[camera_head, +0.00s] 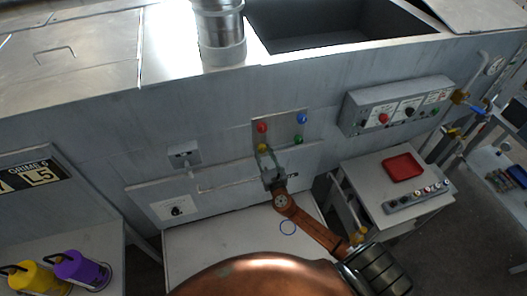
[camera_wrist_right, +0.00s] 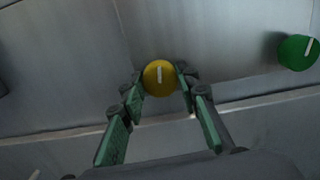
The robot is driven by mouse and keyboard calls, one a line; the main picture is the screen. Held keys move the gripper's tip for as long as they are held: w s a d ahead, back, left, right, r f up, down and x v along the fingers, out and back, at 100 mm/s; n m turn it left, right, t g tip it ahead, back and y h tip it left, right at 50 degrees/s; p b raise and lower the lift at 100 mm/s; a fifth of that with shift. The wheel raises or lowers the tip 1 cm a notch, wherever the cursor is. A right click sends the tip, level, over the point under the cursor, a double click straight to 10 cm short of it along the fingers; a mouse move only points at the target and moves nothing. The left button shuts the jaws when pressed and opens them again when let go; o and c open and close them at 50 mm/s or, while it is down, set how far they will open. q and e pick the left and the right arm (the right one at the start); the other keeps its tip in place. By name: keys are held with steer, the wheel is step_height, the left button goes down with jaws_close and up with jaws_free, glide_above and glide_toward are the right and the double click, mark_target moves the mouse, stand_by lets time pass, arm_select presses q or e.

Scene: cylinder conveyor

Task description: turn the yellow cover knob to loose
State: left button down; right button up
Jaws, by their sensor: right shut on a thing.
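The yellow cover knob (camera_head: 262,148) is at the lower left of a small panel on the grey machine front. In the right wrist view the yellow knob (camera_wrist_right: 159,77) is round, with a white mark line standing nearly upright. My right gripper (camera_head: 264,153) reaches up to it from below, and in the wrist view its green-padded fingertips (camera_wrist_right: 160,82) are shut on the knob's left and right sides. The fingertips partly cover the knob in the head view. My left gripper is not in view.
On the same panel are a red knob (camera_head: 262,128), a blue knob (camera_head: 302,118) and a green knob (camera_head: 298,139). The green knob (camera_wrist_right: 298,52) is right of my fingers. A pipe (camera_head: 228,186) runs below. A control box (camera_head: 398,105) stands farther right.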

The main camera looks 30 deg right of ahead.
stand_by(0.5)
steer(key=o, duration=1.2)
steer(key=shift+c, duration=0.2)
steer(key=shift+s, duration=0.1)
steer(key=v, duration=1.1)
steer(key=shift+s, duration=0.4)
steer(key=shift+f, duration=0.1)
